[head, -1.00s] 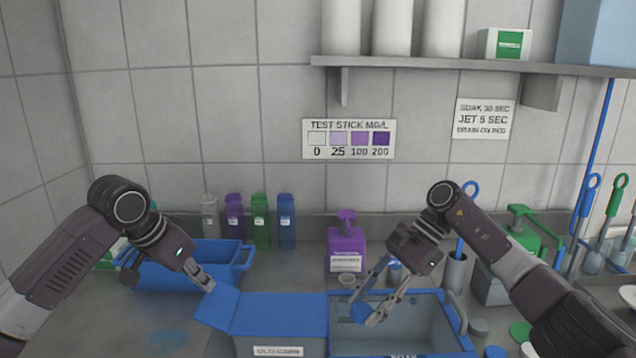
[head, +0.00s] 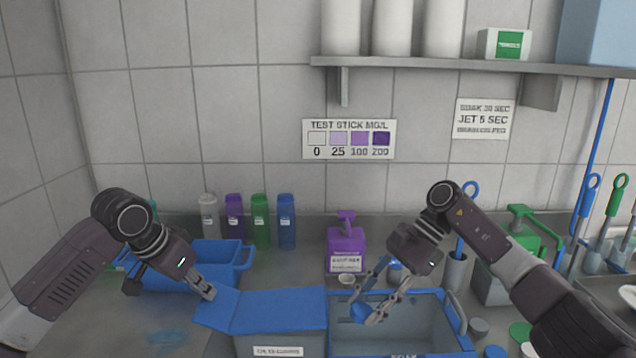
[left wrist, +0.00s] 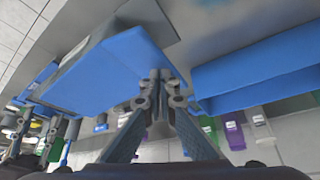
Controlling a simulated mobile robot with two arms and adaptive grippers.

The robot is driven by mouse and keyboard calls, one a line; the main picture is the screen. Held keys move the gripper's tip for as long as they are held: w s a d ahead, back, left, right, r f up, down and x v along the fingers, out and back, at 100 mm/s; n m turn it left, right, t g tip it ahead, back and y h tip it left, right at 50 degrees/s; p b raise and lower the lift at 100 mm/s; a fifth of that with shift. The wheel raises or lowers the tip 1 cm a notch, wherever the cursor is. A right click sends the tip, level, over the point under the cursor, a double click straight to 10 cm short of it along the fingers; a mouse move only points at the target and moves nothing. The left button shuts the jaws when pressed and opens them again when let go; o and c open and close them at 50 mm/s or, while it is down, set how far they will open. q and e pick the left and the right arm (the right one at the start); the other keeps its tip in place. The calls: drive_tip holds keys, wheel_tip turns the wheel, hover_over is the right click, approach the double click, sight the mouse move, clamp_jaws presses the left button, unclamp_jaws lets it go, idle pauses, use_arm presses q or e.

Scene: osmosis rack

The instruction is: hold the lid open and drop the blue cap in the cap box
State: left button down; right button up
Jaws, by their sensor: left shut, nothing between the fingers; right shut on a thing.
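The cap box (head: 279,352) stands at the front centre, its label blurred. Its blue lid (head: 280,309) covers the top, with a slanted flap on the left side. My left gripper (head: 210,295) is shut and empty at the flap's upper left edge; contact is unclear. In the left wrist view its fingers (left wrist: 160,85) are together in front of the blue lid (left wrist: 105,70). My right gripper (head: 374,306) is shut on the blue cap (head: 359,313), held over the open bin right of the lid; its fingers partly cover the cap.
The open blue-rimmed bin (head: 459,318) adjoins the cap box on the right. A blue tray (head: 236,250) lies behind my left gripper. Several bottles and a purple pump bottle (head: 345,250) stand along the wall. Brushes and green-topped containers crowd the right.

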sight(206, 302)
use_arm(q)
drive_tip(key=shift+f, duration=2.3)
use_arm(e)
drive_tip(key=shift+a+f, duration=0.2)
drive_tip(key=shift+a, duration=1.65)
drive_tip(key=shift+a+f, duration=0.2)
drive_tip(key=shift+a, duration=1.65)
drive_tip(key=shift+a+f, duration=0.2)
drive_tip(key=shift+a, duration=1.65)
drive_tip(key=o, duration=0.8)
drive_tip(key=shift+s+d+r, duration=0.35)
drive_tip(key=shift+d+r, duration=0.3)
drive_tip(key=shift+d, duration=1.2)
drive_tip(key=shift+s+d+r, duration=0.35)
drive_tip(key=shift+d+r, duration=0.35)
drive_tip(key=shift+d, duration=1.15)
drive_tip(key=shift+s+d+r, duration=0.35)
drive_tip(key=shift+d+r, duration=0.3)
drive_tip(key=shift+d, duration=1.2)
